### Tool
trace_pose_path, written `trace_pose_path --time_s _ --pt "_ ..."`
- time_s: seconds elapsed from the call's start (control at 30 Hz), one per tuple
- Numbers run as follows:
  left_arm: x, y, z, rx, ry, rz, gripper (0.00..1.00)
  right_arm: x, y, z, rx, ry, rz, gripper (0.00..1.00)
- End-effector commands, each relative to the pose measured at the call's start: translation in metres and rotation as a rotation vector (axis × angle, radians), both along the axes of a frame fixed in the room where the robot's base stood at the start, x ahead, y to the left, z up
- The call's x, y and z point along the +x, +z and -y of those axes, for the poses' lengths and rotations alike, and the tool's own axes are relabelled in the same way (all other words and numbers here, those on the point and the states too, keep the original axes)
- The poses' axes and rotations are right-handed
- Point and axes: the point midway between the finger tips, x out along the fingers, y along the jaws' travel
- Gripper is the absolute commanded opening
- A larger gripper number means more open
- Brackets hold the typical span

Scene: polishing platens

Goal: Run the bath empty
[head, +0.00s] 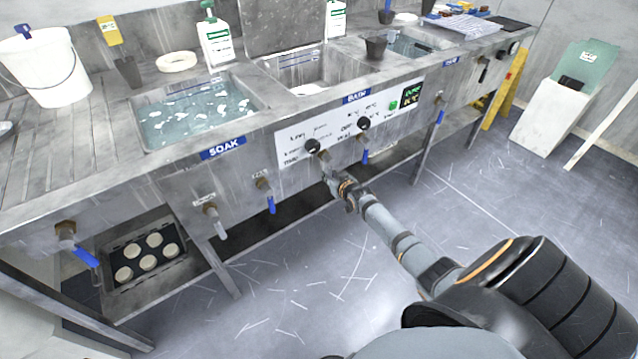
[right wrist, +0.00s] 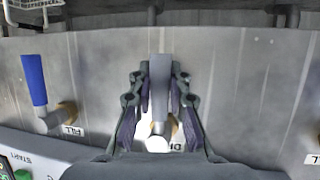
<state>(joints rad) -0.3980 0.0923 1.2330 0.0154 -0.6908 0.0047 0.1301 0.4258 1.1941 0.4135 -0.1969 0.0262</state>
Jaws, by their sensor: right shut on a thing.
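The bath (head: 300,62) is the middle steel basin, above a blue BATH label (head: 356,97); I cannot tell its water level. My right gripper (head: 332,180) is below the white control panel (head: 300,148) at the bench front. In the right wrist view my right gripper (right wrist: 158,98) is shut on a grey valve lever (right wrist: 160,85), with a finger on each side. The label by this valve is partly hidden and starts with "D". The blue fill lever (right wrist: 35,80) is beside it, and also shows in the head view (head: 365,156). My left gripper is out of view.
The soak basin (head: 150,140) at left holds bluish water with pale pieces. Its grey lever (head: 217,223) and blue lever (head: 271,205) hang below. A tray of round discs (head: 118,285) sits on the low shelf. The floor (head: 320,290) in front is open.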

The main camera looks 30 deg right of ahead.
Motion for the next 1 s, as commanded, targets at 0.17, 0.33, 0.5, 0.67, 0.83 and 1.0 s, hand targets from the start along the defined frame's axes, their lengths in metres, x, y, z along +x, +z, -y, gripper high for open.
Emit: trace_pose_path --time_s 0.17,0.33,0.5,0.67,0.83,1.0 --pt "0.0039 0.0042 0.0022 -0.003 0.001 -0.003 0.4 0.0001 0.0001 0.007 -0.021 0.001 0.002 0.0" --pt "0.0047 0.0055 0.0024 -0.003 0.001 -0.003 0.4 0.0002 0.0005 0.0079 -0.024 0.001 0.002 0.0" --pt "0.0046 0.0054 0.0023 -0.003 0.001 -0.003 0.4 0.0002 0.0006 0.0079 -0.024 0.001 0.002 0.0" --pt "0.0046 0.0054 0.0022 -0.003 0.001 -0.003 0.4 0.0002 0.0005 0.0078 -0.023 0.001 0.001 0.35" --pt "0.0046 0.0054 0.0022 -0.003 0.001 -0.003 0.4 0.0001 0.0003 0.0077 -0.022 0.001 0.001 0.41" --pt "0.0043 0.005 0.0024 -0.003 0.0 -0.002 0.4 -0.0006 0.0002 0.0075 -0.022 0.001 0.0 0.41"
